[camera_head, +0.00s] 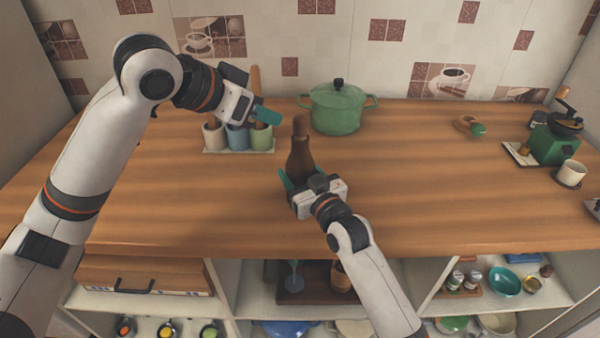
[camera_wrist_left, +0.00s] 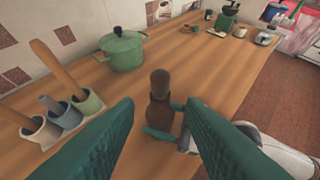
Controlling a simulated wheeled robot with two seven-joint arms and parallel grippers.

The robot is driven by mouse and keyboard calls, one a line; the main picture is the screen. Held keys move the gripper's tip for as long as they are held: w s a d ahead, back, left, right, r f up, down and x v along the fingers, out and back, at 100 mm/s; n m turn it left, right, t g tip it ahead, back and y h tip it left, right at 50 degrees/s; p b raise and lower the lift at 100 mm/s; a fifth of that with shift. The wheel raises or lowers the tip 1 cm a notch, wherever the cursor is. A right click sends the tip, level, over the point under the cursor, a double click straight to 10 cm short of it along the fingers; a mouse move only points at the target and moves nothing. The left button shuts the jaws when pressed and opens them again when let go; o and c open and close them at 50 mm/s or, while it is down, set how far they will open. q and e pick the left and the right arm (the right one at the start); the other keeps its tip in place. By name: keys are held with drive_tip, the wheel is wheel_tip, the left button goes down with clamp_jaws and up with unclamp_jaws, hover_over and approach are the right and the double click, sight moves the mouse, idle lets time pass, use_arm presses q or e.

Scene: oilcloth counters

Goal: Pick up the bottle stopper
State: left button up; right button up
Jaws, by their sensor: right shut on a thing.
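A dark brown bottle (camera_head: 300,160) stands upright on the wooden counter. The brown bottle stopper (camera_head: 300,126) sits at its top. In the left wrist view the stopper (camera_wrist_left: 160,82) and bottle (camera_wrist_left: 160,116) show between and beyond my left fingers. My right gripper (camera_head: 293,183) is shut on the bottle, low on its body. It also shows in the left wrist view (camera_wrist_left: 172,128). My left gripper (camera_head: 266,117) is up and to the left of the stopper, apart from it. Its teal fingers (camera_wrist_left: 160,102) are wide open and empty.
A green pot (camera_head: 336,108) stands behind the bottle. A tray with utensil cups (camera_head: 238,137) is behind and left, below my left gripper. At the right are a green grinder (camera_head: 550,142) and a white cup (camera_head: 571,172). The counter (camera_head: 440,180) between is mostly clear.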

use_arm(q)
drive_tip(key=shift+o, duration=1.7)
drive_tip(key=shift+w+d+r, duration=0.1)
drive_tip(key=shift+w+d, duration=0.05)
drive_tip(key=shift+d, duration=0.05)
drive_tip(key=n+g+y, duration=0.3)
drive_tip(key=n+y, duration=0.1)
drive_tip(key=y, duration=0.1)
approach(299, 117)
drive_tip(key=x, duration=0.6)
drive_tip(key=shift+w+d, duration=0.3)
drive_tip(key=shift+w, duration=0.15)
drive_tip(key=f, duration=0.4)
drive_tip(key=shift+w+d+f, duration=0.1)
drive_tip(key=shift+w+d, duration=0.05)
drive_tip(key=shift+w, duration=0.2)
drive_tip(key=shift+w+d+f, duration=0.1)
drive_tip(key=shift+w+f, duration=0.1)
drive_tip(key=shift+f, duration=0.2)
